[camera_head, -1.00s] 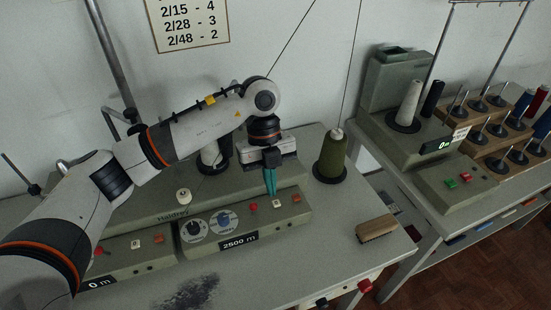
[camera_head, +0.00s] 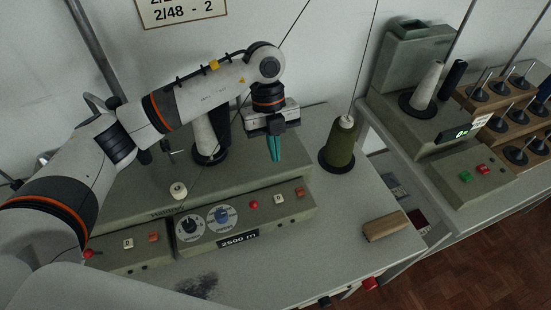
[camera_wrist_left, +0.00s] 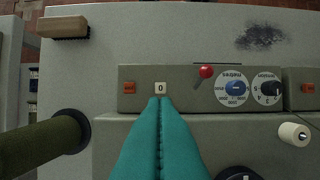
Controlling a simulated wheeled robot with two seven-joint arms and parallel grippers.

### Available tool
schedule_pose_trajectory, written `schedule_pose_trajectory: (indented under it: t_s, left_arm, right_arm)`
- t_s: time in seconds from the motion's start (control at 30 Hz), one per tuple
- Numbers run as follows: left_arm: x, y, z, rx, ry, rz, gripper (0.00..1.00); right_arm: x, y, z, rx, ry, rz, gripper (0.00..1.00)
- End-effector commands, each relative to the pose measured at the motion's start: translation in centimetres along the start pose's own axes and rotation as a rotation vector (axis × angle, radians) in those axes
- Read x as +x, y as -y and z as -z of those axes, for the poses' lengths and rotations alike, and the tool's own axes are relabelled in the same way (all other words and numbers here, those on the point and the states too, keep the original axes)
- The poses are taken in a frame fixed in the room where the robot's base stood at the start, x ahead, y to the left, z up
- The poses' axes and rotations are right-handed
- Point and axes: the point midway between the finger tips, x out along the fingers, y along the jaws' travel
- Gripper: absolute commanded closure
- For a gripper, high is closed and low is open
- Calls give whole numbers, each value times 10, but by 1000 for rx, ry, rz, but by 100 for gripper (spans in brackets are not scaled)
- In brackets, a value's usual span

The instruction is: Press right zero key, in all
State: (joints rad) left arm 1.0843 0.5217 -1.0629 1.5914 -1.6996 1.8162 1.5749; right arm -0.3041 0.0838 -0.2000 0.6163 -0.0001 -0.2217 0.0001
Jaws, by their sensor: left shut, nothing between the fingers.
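The right zero key (camera_head: 278,198) is a small white key on the right control panel, between a red lever and an orange key. The display (camera_head: 238,239) on that panel reads 2500 m. Another white zero key (camera_head: 128,244) is on the left panel. My left gripper (camera_head: 275,160) has teal fingers that are shut and empty. It hangs above and behind the right zero key, apart from it. In the left wrist view the fingertips (camera_wrist_left: 160,100) point at the right zero key (camera_wrist_left: 160,87), whose "0" is visible just beyond them. My right gripper is out of view.
A green thread cone (camera_head: 339,145) stands right of my gripper. A red-topped lever (camera_head: 253,204) and two dials are left of the key. A wooden brush (camera_head: 385,226) lies on the table at right. Another machine (camera_head: 440,110) with thread stands farther right.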

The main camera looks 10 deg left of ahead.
Motion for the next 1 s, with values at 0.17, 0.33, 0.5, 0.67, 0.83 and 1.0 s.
schedule_pose_trajectory:
  t_s: [0.17,0.33,0.5,0.67,0.83,1.0]
  left_arm:
    - [35,1,-2,1,5,4,100]
    - [72,1,-2,0,4,5,100]
    - [100,1,4,-1,3,3,100]
    - [116,0,9,0,2,2,100]
    - [122,0,11,0,0,0,100]
    - [122,0,11,1,0,0,100]
  right_arm:
    - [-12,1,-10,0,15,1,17]
    - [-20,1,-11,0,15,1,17]
    - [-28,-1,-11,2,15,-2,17]
    - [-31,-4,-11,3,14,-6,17]
    - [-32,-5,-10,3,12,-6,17]
    - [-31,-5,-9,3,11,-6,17]
